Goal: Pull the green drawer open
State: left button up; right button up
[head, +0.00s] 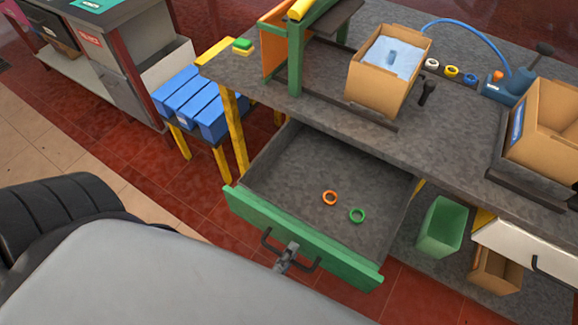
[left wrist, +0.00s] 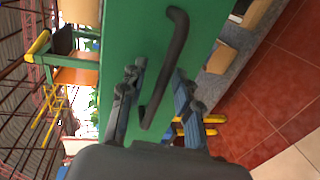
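The green drawer (head: 300,237) under the grey workbench stands pulled out well past the bench edge, its grey interior exposed. Its dark bar handle (head: 268,240) is on the green front. The handle also crosses the left wrist view (left wrist: 164,70) diagonally. My left gripper (head: 288,252) is at the handle in the head view. In the left wrist view its two fingers (left wrist: 158,80) are apart, one on each side of the bar, with gaps showing; firm contact is not visible. My right gripper is not in view.
An orange ring (head: 330,198) and a green ring (head: 357,215) lie in the drawer. Blue bins (head: 200,100) stand left of it. A green bin (head: 440,228) and a white drawer (head: 520,252) are to the right. Cardboard boxes (head: 372,85) stand on the bench.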

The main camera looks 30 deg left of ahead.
pick_arm(q)
jog(key=v, duration=1.1)
jog(key=shift+s, duration=0.35)
